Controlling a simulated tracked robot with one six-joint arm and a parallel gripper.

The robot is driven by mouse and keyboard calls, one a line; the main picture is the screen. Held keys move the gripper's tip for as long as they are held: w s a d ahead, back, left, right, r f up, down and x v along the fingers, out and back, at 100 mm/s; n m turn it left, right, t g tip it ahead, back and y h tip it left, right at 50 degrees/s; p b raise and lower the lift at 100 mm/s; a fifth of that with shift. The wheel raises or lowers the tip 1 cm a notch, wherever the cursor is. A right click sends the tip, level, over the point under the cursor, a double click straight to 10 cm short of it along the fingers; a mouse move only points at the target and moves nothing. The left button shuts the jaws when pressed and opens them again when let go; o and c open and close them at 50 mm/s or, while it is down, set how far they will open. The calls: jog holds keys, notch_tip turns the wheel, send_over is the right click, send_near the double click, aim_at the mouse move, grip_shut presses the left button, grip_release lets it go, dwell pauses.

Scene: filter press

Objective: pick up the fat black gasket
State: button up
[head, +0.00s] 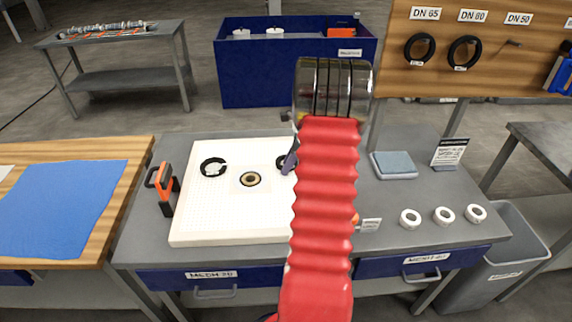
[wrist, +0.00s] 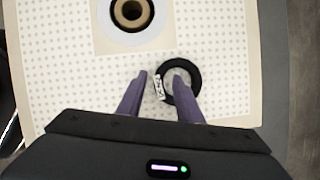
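A black ring gasket with a white tag (wrist: 193,94) lies flat on the white perforated board (wrist: 60,80). In the head view this gasket (head: 280,162) shows partly, the rest hidden behind my red arm. My gripper (wrist: 159,77) is open and empty. In the wrist view its right finger overlaps the gasket's hole and its left finger is just outside the ring, by the tag. I cannot tell the fingertips' height above the board. Another black gasket (head: 204,168) with a white tag lies at the board's left; which is fatter is unclear.
A round fitting with a dark hole (head: 250,180) sits mid-board on a white square. An orange and black tool (head: 166,188) stands left of the board. White rolls (head: 443,215) and a blue pad (head: 394,163) lie on the right. Black rings (head: 420,37) hang on the wooden panel.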

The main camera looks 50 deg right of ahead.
jog(key=shift+c, duration=0.4)
grip_shut()
